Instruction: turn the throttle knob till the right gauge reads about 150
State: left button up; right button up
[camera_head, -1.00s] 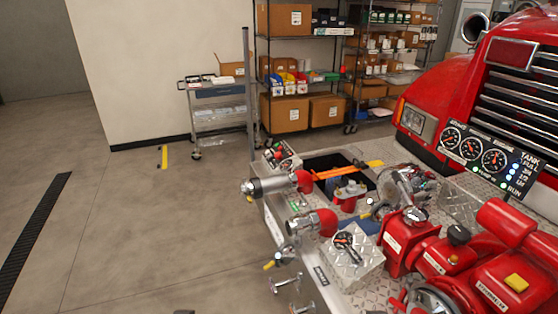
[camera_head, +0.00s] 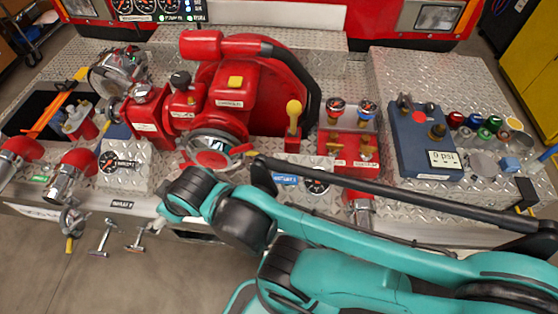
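The gauge panel (camera_head: 157,8) is at the top left, cut by the frame edge; its rightmost dial (camera_head: 169,4) is only partly visible, and I cannot read its needle. A black knob (camera_head: 180,80) stands on the red pump (camera_head: 236,90); I cannot tell whether it is the throttle knob. A silver and red round wheel (camera_head: 212,150) is at the pump's front. A teal and black arm of mine reaches in from the lower right, across the front of the pump. I cannot make out fingertips of either gripper.
Small dials (camera_head: 110,162) sit on the diamond-plate deck. Open floor lies at lower left.

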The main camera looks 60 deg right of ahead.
dwell(0.8)
pick_arm(q)
jog(key=c, duration=0.7)
